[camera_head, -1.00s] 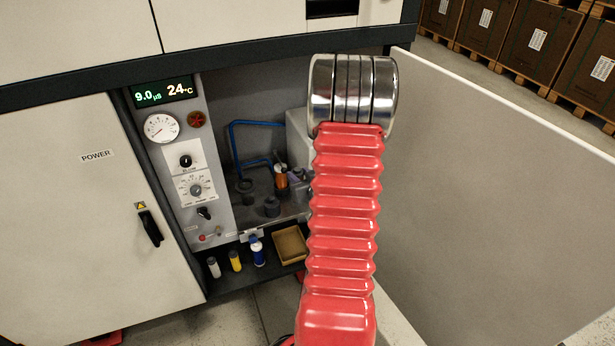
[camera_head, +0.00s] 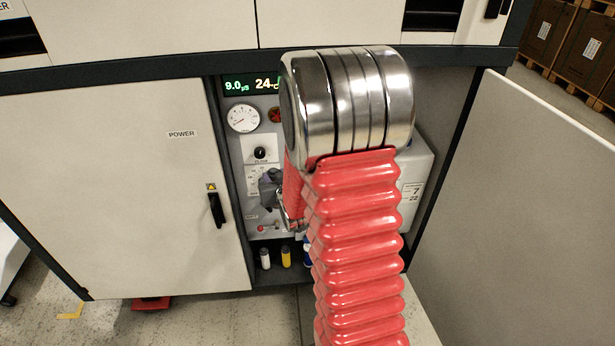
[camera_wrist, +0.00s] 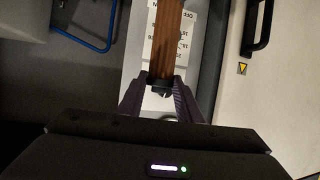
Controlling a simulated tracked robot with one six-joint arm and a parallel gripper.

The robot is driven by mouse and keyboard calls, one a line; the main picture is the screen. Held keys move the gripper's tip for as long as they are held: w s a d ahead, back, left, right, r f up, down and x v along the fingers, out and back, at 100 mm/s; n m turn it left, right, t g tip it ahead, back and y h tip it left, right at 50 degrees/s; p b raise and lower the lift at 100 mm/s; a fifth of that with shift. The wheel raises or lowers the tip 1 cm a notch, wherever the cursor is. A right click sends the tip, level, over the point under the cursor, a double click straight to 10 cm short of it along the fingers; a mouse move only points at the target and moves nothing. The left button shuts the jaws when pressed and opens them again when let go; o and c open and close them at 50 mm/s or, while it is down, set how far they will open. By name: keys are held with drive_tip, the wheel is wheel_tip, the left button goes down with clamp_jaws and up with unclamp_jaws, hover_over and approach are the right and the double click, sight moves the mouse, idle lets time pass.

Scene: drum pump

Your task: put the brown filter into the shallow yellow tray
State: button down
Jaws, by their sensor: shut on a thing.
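The brown filter (camera_wrist: 168,42) is a long brown bar in the wrist view, running from the fingertips up to the top edge. My gripper (camera_wrist: 161,88) is shut on its near end, where a small dark fitting shows between the fingers. In the head view my gripper (camera_head: 270,188) is in front of the control panel, partly hidden by my arm, and the filter cannot be made out. The shallow yellow tray is hidden in this view, behind my arm.
The control panel (camera_head: 243,150) with gauge and knobs is close behind my gripper. A white bottle (camera_head: 265,258) and a yellow bottle (camera_head: 286,256) stand on the low shelf. The open cabinet door (camera_head: 540,200) is at the right. A blue pipe (camera_wrist: 85,40) shows in the wrist view.

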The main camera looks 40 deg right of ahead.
drive_tip(key=w+a+r+n+y, duration=0.2)
drive_tip(key=a, duration=1)
drive_tip(key=w+a+r+n+y, duration=0.1)
drive_tip(key=w+a+r+y, duration=0.1)
drive_tip(key=a, duration=1)
drive_tip(key=shift+r+n+t, duration=0.4)
drive_tip(key=shift+r, duration=0.05)
drive_tip(key=shift+s, duration=0.15)
